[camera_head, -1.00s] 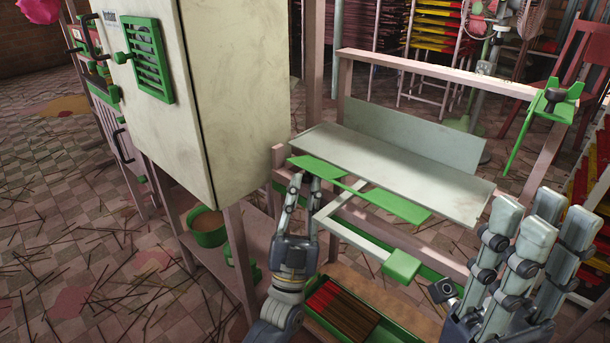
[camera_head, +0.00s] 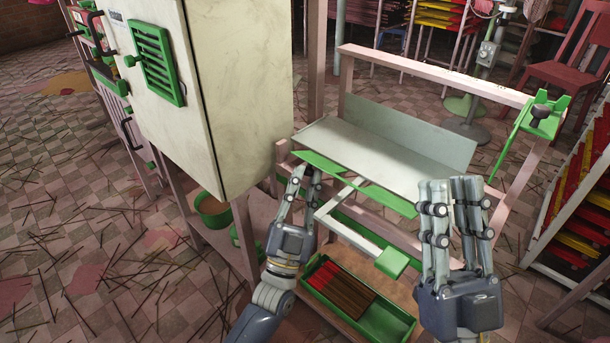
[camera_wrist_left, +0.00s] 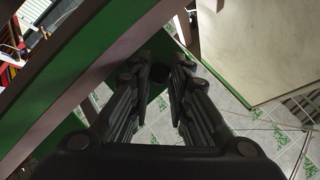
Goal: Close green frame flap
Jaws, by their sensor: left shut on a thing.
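The green frame flap (camera_head: 378,196) is a thin green plate under the front edge of a grey metal tray on the wooden frame. My left gripper (camera_head: 305,172) is at the flap's left end, with its fingertips shut around a small dark part there. In the left wrist view its dark fingers (camera_wrist_left: 160,78) converge beside a green-edged beam; the held part is mostly hidden. My right gripper (camera_head: 452,183) is raised to the right in front of the frame. Its fingers stand apart, with nothing visible between them.
The grey tray (camera_head: 370,155) has an upright back panel. A light bar with a green block (camera_head: 392,262) sits below the flap. A green tray of incense sticks (camera_head: 312,262) lies lower. A cream cabinet (camera_head: 235,90) stands close on the left. A green clamp (camera_head: 540,118) sits right.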

